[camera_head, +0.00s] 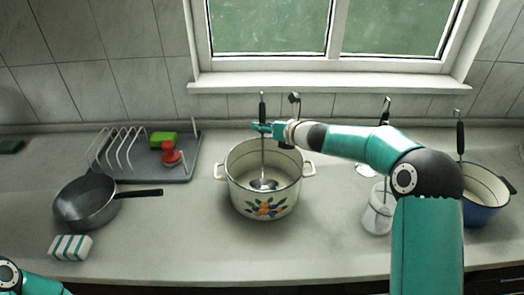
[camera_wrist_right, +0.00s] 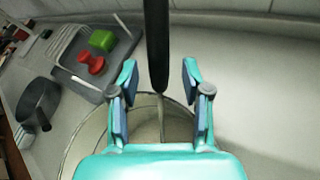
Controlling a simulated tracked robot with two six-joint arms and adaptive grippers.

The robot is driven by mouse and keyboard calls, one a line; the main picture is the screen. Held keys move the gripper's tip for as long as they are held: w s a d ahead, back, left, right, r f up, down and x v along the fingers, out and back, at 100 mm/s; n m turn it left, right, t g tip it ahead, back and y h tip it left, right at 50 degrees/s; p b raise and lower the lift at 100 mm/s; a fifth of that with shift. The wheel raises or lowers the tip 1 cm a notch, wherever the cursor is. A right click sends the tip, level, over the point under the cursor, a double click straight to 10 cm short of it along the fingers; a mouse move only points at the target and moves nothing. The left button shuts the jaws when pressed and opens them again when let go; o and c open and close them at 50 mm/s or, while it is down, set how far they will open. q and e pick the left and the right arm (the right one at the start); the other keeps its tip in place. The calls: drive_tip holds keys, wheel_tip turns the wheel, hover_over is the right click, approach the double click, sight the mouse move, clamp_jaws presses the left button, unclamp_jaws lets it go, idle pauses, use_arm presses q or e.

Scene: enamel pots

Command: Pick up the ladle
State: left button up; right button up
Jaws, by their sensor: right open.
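The ladle (camera_head: 263,108) stands upright in the white enamel pot (camera_head: 264,205) with painted fruit on its front. Its black handle rises above the rim and its bowl rests low inside the pot. My right gripper (camera_head: 263,128) is open at the handle, above the pot. In the right wrist view, the black handle (camera_wrist_right: 157,45) is between the two spread fingers (camera_wrist_right: 160,82), with a gap on each side. My left gripper is out of view; only part of my left arm shows at the lower left corner.
A grey dish rack (camera_head: 180,176) with a green sponge and red brush stands at left. A glass jar (camera_head: 377,215) and a blue pot (camera_head: 484,211), each with a utensil, stand right.

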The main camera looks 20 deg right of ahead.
drive_tip(key=shift+x, duration=0.9)
clamp_jaws()
drive_tip(key=shift+r, duration=0.15)
